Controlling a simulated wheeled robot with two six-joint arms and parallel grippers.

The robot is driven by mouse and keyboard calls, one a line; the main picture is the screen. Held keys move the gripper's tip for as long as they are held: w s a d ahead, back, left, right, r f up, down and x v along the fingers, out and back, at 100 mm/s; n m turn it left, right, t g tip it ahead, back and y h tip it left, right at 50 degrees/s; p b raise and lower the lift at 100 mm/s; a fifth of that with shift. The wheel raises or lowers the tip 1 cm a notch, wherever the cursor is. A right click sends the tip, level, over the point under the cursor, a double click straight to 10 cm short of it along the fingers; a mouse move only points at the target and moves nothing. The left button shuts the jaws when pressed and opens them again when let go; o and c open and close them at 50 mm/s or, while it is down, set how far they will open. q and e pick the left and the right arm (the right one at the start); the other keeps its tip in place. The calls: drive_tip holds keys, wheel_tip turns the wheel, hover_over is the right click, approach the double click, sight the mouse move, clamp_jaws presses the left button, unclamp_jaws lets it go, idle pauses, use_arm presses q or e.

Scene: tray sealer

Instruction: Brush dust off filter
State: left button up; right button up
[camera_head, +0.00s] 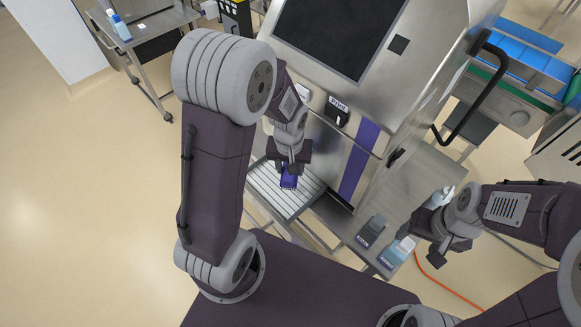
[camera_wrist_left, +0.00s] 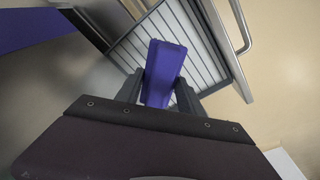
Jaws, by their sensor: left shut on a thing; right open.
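A purple brush (camera_head: 289,181) is held in my left gripper (camera_head: 289,168), which is shut on it. The brush is over the white slatted filter panel (camera_head: 270,191) at the foot of the steel machine. In the left wrist view the purple brush (camera_wrist_left: 164,75) sticks out between the fingers of my left gripper (camera_wrist_left: 158,98), with the filter's slats (camera_wrist_left: 206,68) behind it. I cannot tell whether the bristles touch the slats. My right gripper (camera_head: 424,250) is open, at the right near a steel ledge.
The machine (camera_head: 345,100) with its dark screen (camera_head: 340,35) rises behind the filter. Two small labelled holders (camera_head: 371,231) (camera_head: 397,252) stand on the steel ledge, close to my right gripper. An orange cable (camera_head: 450,290) lies on the floor. The floor at left is clear.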

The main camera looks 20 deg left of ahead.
use_arm(q)
drive_tip(key=shift+w+a+n, duration=0.15)
drive_tip(key=shift+a+n, duration=0.1)
drive_tip(key=shift+n, duration=0.85)
drive_tip(key=n, duration=0.2)
drive_tip(key=n+p, duration=0.1)
drive_tip(key=shift+w+a+r+n+y, duration=0.15)
drive_tip(key=shift+a+r+n+y, duration=0.15)
drive_tip(key=shift+a+n, duration=0.1)
use_arm(e)
drive_tip(key=shift+r, duration=0.6)
drive_tip(key=shift+r+p, duration=1.15)
drive_tip(key=shift+p, duration=0.1)
use_arm(q)
drive_tip(key=a+f+n, duration=0.1)
drive_tip(key=n, duration=0.1)
drive_tip(key=a+f+n, duration=0.1)
drive_tip(key=n, duration=0.1)
drive_tip(key=shift+s+a+f+g, duration=0.15)
drive_tip(key=shift+s+g, duration=0.25)
